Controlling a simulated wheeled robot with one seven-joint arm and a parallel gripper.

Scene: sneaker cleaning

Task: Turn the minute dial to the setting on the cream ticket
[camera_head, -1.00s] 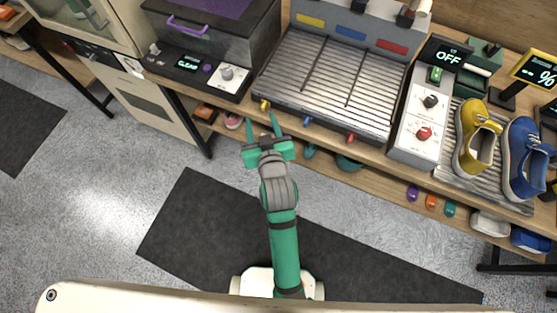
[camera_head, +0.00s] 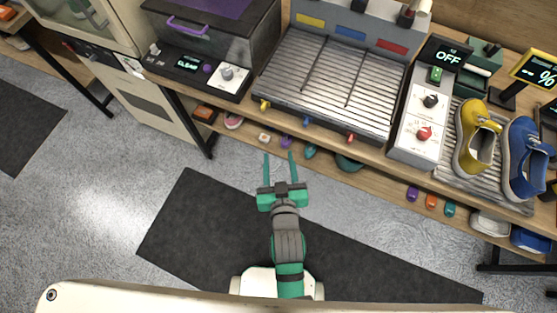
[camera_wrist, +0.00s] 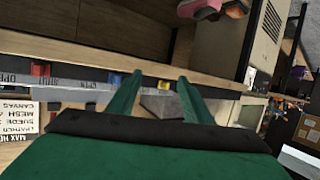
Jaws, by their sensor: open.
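My gripper (camera_head: 279,155) is open and empty, over the floor in front of the bench; its green fingers also show in the wrist view (camera_wrist: 160,76). Three knobs are candidates for the minute dial: a grey knob (camera_head: 227,73) beside the lit display on the left box, and a black knob (camera_head: 430,101) and red knob (camera_head: 424,133) on a white panel (camera_head: 409,143). I cannot tell which is marked in minutes, and their scales are too small to read. My gripper is apart from all three. I cannot make out the cream ticket in either view.
A ribbed metal tray (camera_head: 330,85) lies between the knobs, with small coloured levers along its front. Yellow (camera_head: 475,140) and blue (camera_head: 526,160) sneakers stand right of the white panel. A lower shelf holds small items. The floor before the bench is clear.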

